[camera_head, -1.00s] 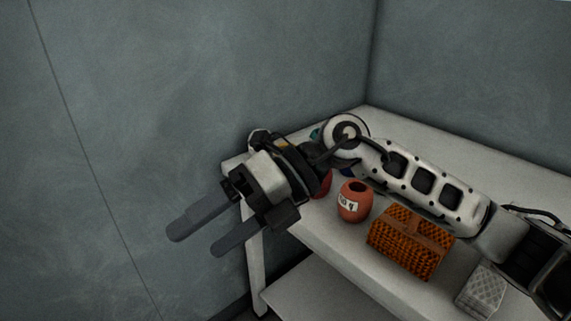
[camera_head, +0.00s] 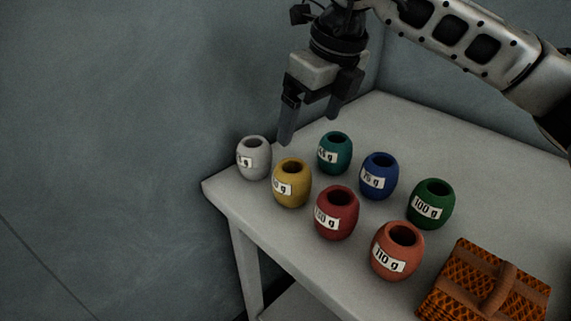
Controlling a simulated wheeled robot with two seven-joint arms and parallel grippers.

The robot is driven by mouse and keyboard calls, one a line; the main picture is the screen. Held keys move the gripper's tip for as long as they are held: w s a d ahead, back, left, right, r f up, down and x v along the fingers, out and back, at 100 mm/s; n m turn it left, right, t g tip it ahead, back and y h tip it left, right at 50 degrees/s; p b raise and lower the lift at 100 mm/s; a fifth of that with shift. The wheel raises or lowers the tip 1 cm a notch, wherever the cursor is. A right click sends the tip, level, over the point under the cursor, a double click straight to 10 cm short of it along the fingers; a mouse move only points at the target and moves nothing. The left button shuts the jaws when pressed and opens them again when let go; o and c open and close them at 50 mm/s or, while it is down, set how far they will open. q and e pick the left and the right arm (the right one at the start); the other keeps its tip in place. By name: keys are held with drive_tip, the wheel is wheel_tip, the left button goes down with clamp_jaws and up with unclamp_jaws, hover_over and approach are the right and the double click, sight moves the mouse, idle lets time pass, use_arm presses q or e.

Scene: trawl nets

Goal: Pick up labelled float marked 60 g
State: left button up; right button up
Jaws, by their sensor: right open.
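Several barrel-shaped floats with white labels stand upright on the pale table. The yellow float (camera_head: 292,184) has a label ending in "0 g"; its first digit is hard to read. The white float (camera_head: 254,158) at the far left corner and the teal float (camera_head: 335,153) have labels only partly legible. The blue float (camera_head: 378,176) reads 75 g, the green one (camera_head: 431,204) 100 g and the orange one (camera_head: 397,250) 110 g. The red float's (camera_head: 337,213) label is unclear. My right gripper (camera_head: 311,125) is open and empty, pointing down above the back floats.
An orange-brown woven basket (camera_head: 480,285) with a handle stands at the front right. The table (camera_head: 480,160) is clear at the back right. Its left edge lies close beside the white float. Grey walls (camera_head: 130,120) stand behind and to the left.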

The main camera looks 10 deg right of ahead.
sight(298, 164)
drive_tip(key=x, duration=0.6)
drive_tip(key=s+x, duration=0.1)
drive_tip(key=x, duration=0.2)
drive_tip(key=shift+w+a+f, duration=0.1)
drive_tip(key=shift+a+f, duration=0.05)
drive_tip(key=shift+w+a+f, duration=0.1)
drive_tip(key=shift+f, duration=0.35)
drive_tip(key=x, duration=0.4)
drive_tip(key=shift+a+f+b, duration=0.25)
drive_tip(key=shift+f+b, duration=0.1)
drive_tip(key=shift+f, duration=0.05)
use_arm(q)
drive_tip(key=shift+s+d+f+g, duration=0.15)
drive_tip(key=shift+s+f, duration=0.15)
drive_tip(key=shift+f, duration=0.25)
drive_tip(key=shift+s+d+f+g, duration=0.15)
drive_tip(key=shift+s+f, duration=0.1)
drive_tip(key=shift+f, duration=0.25)
use_arm(e)
drive_tip(key=c, duration=1.1)
